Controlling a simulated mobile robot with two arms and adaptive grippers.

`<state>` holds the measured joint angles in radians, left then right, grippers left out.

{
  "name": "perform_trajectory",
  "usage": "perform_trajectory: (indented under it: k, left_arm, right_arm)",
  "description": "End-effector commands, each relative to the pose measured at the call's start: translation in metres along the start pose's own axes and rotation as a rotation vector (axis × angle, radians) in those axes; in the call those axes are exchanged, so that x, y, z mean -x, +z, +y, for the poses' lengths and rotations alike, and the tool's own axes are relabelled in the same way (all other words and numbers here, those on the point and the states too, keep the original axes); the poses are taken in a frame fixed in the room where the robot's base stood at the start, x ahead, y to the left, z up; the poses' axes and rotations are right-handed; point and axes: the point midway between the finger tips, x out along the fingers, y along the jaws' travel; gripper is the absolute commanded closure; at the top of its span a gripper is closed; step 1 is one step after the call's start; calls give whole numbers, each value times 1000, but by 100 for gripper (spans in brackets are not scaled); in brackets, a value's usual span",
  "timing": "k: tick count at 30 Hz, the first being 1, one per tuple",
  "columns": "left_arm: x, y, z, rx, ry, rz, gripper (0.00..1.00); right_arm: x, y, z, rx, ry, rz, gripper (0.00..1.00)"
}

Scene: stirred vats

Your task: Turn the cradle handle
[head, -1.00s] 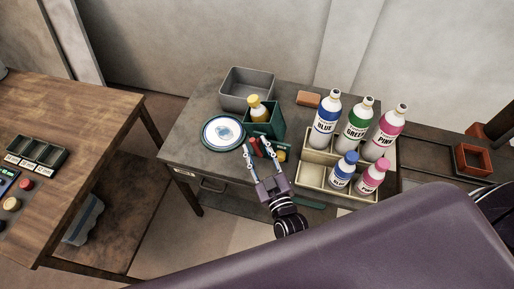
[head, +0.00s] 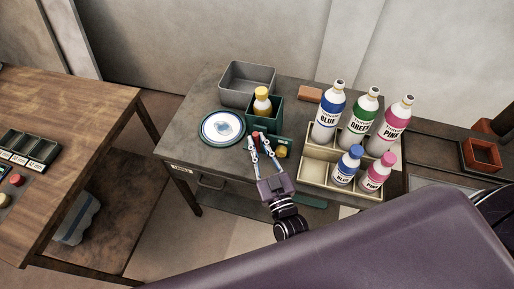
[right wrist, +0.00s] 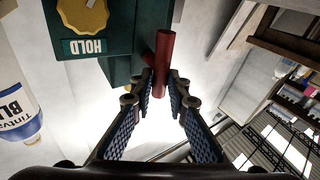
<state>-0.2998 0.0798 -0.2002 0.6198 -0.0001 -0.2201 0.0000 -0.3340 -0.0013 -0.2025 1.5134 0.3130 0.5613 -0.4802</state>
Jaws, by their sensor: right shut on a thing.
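The green cradle (head: 266,108) stands on the grey worktable with a yellow-capped bottle (head: 262,100) upright in it. Its red handle (head: 257,136) is at the front, beside a yellow knob (head: 281,152). My right gripper (head: 263,146) reaches in from the front and is shut on the handle. In the right wrist view the red handle (right wrist: 165,48) is a bar lying between the fingertips (right wrist: 160,85), with the knob (right wrist: 83,12) and a HOLD label at upper left. My left gripper is not in view.
A white dish (head: 222,127) lies left of the cradle and a grey bin (head: 248,82) behind it. Close on the right, a cream rack (head: 318,170) holds several labelled bottles. An orange block (head: 309,94) lies at the back.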

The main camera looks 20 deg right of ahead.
Motion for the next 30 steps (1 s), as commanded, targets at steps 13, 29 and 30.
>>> perform_trajectory:
  k: [13,29,30]
  left_arm:
    - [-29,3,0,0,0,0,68]
    - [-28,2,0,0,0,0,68]
    - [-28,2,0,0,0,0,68]
  right_arm:
    - [5,9,1,-132,26,71,100]
    - [4,7,1,-130,26,75,66]
    - [3,6,1,-130,27,76,66]
